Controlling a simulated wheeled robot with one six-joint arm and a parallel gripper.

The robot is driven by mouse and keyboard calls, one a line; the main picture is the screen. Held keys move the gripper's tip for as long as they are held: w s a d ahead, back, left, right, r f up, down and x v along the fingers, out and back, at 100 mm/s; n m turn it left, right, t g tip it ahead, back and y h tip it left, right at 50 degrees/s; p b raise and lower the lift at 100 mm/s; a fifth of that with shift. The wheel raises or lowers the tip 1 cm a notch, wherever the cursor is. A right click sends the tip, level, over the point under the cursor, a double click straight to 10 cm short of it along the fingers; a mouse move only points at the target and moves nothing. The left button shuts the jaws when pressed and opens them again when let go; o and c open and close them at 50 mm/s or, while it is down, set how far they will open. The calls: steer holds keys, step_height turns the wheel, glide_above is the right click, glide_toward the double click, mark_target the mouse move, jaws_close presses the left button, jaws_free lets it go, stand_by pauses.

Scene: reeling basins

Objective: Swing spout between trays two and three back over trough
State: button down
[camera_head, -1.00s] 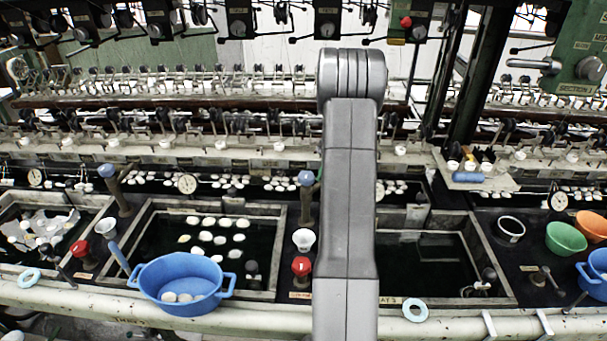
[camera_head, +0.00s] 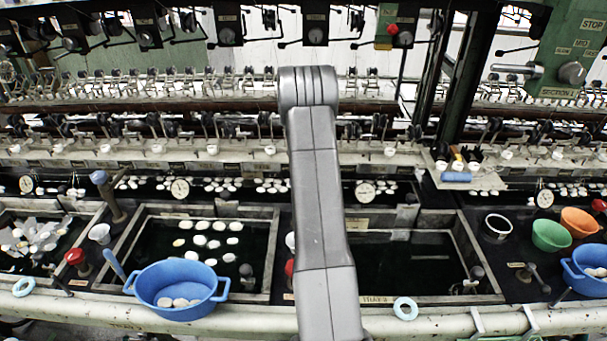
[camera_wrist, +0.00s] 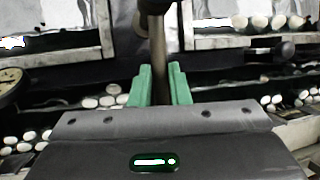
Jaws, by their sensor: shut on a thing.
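In the wrist view the green fingers of my gripper (camera_wrist: 161,78) are closed about a dark brown upright pipe, the spout (camera_wrist: 156,45). In the head view my arm hides the spout and gripper. The arm stands between tray two (camera_head: 277,245), holding pale cocoons in dark water, and tray three (camera_head: 470,240), with dark water. A long dark strip, apparently the trough (camera_head: 400,192), runs behind the trays with pale cocoons along it. Which way the spout's outlet points cannot be seen.
Another spout (camera_head: 107,190) with a blue knob stands left of tray two. A blue basin (camera_head: 177,306) sits at tray two's front edge. A gauge (camera_head: 364,191) is right of my arm. Green (camera_head: 551,236) and orange (camera_head: 580,221) bowls stand at the right.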

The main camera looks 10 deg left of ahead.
stand_by(0.4)
steer(key=c, duration=1.4)
jaws_free()
steer(key=shift+o, duration=0.2)
steer(key=shift+r, duration=0.1)
steer(key=v, duration=1.3)
steer(key=shift+w+r, duration=0.15)
steer(key=shift+r, duration=0.1)
